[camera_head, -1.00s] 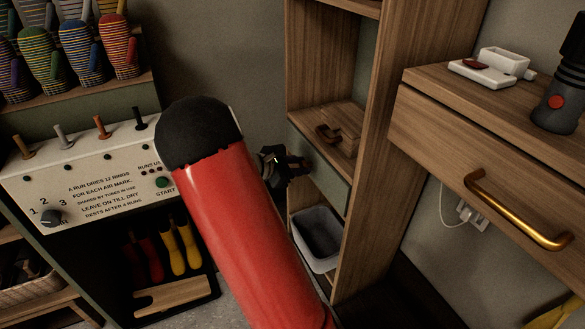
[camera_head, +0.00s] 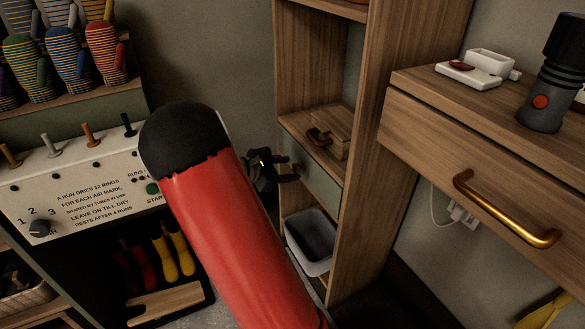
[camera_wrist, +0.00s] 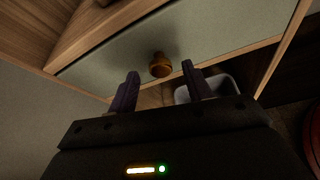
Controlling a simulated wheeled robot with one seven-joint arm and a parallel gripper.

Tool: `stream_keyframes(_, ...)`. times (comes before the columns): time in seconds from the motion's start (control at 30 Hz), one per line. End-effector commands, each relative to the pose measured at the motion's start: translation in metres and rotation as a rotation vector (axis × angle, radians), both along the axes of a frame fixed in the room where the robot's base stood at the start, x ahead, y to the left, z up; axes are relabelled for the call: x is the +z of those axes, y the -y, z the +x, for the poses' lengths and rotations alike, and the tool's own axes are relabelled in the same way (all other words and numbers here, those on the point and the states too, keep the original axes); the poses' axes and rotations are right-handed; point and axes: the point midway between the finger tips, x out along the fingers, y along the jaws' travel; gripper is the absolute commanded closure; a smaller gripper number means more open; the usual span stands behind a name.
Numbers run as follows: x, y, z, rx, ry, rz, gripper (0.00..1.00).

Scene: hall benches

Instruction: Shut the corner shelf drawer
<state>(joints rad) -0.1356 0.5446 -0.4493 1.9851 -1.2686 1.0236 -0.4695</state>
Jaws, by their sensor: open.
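The corner shelf drawer (camera_head: 325,188) has a plain grey-green front and sits in the tall wooden corner shelf (camera_head: 352,240). Its front looks close to the shelf's front edge; I cannot tell whether a small gap is left. In the wrist view the drawer front (camera_wrist: 215,40) fills the upper part, with a round brass-brown knob (camera_wrist: 160,65) near its lower middle. My gripper (camera_head: 293,170) is beside the drawer front in the head view. In the wrist view my gripper (camera_wrist: 159,80) is open and empty, its dark fingers apart and the knob beyond them, between their tips.
Above the drawer, a shelf board holds a wooden box (camera_head: 337,128). A grey bin (camera_head: 310,242) stands below. At right, a wooden cabinet with a brass-handled drawer (camera_head: 470,165) juts out; a dryer panel (camera_head: 85,185) is at left.

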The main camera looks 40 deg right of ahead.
Motion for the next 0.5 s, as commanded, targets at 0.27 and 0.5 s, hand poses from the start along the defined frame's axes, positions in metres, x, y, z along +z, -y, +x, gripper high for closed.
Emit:
stream_keyframes(0.27,0.016,-0.040,0.006,0.001,0.001,0.001,0.50)
stream_keyframes(0.5,0.019,-0.047,0.006,-0.001,-0.001,0.000,0.50)
